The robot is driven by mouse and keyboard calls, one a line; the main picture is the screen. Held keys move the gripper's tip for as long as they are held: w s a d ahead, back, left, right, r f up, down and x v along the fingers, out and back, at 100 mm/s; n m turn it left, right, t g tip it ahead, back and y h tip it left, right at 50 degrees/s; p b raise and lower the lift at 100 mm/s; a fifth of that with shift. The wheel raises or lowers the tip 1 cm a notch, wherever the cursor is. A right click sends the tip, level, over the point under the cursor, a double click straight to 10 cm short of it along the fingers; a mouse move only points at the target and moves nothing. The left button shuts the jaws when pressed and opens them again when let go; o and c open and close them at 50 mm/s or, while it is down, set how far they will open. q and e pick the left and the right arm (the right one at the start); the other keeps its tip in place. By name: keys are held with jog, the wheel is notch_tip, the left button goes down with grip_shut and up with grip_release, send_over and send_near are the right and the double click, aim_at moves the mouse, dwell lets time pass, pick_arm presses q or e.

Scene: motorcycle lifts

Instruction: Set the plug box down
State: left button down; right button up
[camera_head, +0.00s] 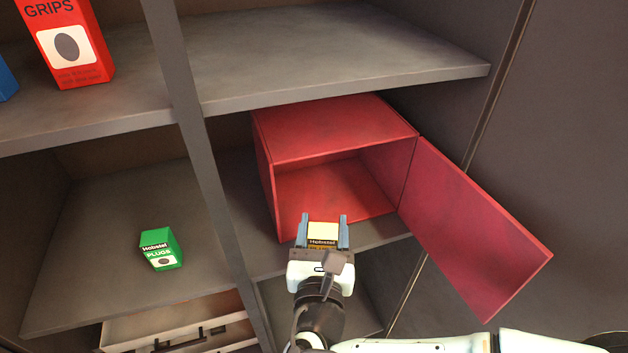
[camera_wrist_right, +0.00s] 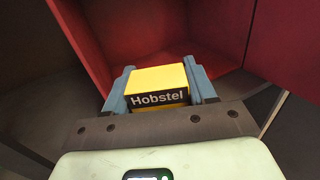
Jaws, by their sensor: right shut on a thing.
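A small yellow box (camera_head: 322,232) with a dark "Hobstel" label is held between the blue fingers of my right gripper (camera_head: 323,222). Its lower lettering is too small to read surely. In the right wrist view the yellow box (camera_wrist_right: 157,80) sits squarely between both fingers (camera_wrist_right: 160,84). The gripper is at the front opening of a red box-shaped cabinet (camera_head: 335,135), whose door (camera_head: 475,230) stands open to the right. The inside that shows looks empty. A green box marked "Plugs" (camera_head: 161,250) stands on the shelf to the left. My left gripper is out of view.
The red cabinet stands on a grey shelf (camera_head: 245,200) beside an upright divider (camera_head: 200,150). A red "Grips" box (camera_head: 65,45) is on the upper left shelf. The upper right shelf (camera_head: 330,50) is bare. An open-topped tray (camera_head: 180,325) sits low at left.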

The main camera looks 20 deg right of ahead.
jog(key=shift+w+r, duration=0.15)
jog(key=x, duration=1.4)
jog(key=shift+w+d+r, duration=0.15)
jog(key=x, duration=0.2)
jog(key=shift+w+d+p, duration=0.2)
jog(key=shift+w+p, duration=0.05)
jog(key=shift+p, duration=0.05)
jog(key=shift+w+d+f, duration=0.1)
jog(key=shift+w+f, duration=0.05)
jog(key=shift+f, duration=0.25)
jog(key=shift+w+f, duration=0.2)
jog(key=shift+f, duration=0.25)
jog(key=shift+s+r, duration=0.1)
jog(key=shift+b, duration=0.35)
jog(key=o, duration=1.1)
jog(key=shift+o, duration=1)
